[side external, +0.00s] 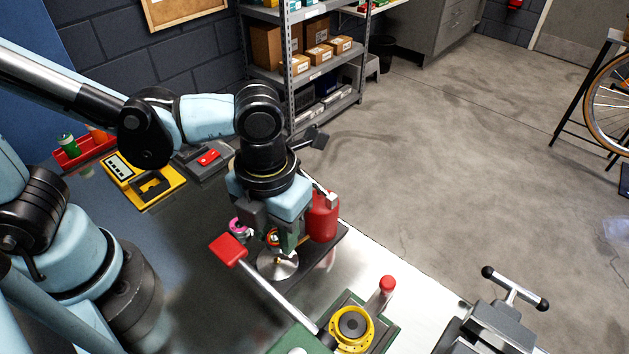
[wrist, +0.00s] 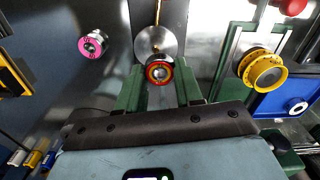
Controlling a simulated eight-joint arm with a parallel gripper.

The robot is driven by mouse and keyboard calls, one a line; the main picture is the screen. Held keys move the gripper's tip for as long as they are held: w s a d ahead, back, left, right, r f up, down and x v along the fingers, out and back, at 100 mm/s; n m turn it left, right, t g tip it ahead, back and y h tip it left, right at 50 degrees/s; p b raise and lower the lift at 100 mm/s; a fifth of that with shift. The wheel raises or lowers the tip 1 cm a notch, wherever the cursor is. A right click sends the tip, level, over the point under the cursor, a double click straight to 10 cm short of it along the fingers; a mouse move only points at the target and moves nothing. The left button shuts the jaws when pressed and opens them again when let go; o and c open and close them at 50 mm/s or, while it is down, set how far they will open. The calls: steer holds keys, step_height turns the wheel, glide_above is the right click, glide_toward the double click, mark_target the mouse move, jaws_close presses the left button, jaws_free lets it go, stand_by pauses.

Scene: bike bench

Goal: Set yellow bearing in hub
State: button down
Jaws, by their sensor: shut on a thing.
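My gripper (wrist: 160,88) is shut on a small round bearing (wrist: 158,72) with a red-orange ring and a thin yellow band around a grey centre. In the side view this held bearing (side external: 272,238) shows between the green fingers, above a silver disc (side external: 279,265). Whether it touches the disc, I cannot tell. A yellow ring-shaped hub (side external: 366,332) with a dark centre sits on a green fixture at the lower right. The hub also shows at the right of the wrist view (wrist: 250,74), apart from my gripper. No fully yellow bearing is clear in view.
A pink-ringed bearing (wrist: 92,43) stands left of my gripper. A red-ended lever (side external: 230,250) slants past the disc towards the green fixture. A red cylinder (side external: 323,217) stands close to my gripper's right. A blue tray (wrist: 283,103) lies at the wrist view's right.

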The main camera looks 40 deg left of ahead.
step_height(320, 180, up, 4)
steer(key=m, duration=0.5)
glide_toward(352, 325)
steer(key=shift+f, duration=0.25)
steer(key=shift+n, duration=0.3)
steer(key=shift+f, duration=2.5)
steer(key=shift+f, duration=0.5)
steer(key=c, duration=1)
jaws_free()
steer(key=shift+r, duration=0.1)
